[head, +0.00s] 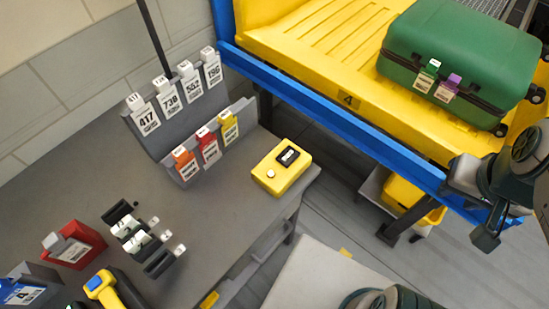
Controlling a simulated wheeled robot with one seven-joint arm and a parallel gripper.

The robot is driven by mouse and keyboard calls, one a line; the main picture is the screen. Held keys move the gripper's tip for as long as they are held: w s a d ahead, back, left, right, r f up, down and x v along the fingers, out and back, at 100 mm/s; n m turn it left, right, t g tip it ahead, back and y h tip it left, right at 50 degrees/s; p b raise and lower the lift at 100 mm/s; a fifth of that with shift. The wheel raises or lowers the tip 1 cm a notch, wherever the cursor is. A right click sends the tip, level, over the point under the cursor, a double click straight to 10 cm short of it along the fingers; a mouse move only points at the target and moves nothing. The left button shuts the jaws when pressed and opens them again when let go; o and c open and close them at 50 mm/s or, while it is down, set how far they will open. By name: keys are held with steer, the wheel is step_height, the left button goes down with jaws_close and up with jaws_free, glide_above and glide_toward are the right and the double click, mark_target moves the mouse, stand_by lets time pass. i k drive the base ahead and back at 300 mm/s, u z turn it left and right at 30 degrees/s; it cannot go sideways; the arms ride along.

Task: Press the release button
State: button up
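A small yellow control box (277,180) sits near the right edge of the grey counter. Its top carries a round white button (270,174) and a black framed piece with a white centre (288,156). I cannot read any label on it. Part of my arm, with my gripper (474,212), shows at the right edge below the green suitcase. It is well to the right of the box and apart from it. The fingers are not clear enough to tell whether they are open or shut.
A green suitcase (455,50) with tags lies on a yellow tray (300,35) marked 4, behind a blue rail (330,110). Tag racks (170,130), a red box (75,245) and a yellow-black scanner (103,287) stand on the counter (225,225). Space around the control box's front is clear.

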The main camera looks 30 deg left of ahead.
mark_target(286, 158)
steer(key=k, duration=0.25)
steer(key=z, duration=0.95)
steer(key=i, duration=1)
steer(key=u, duration=3.4)
steer(key=i, duration=0.5)
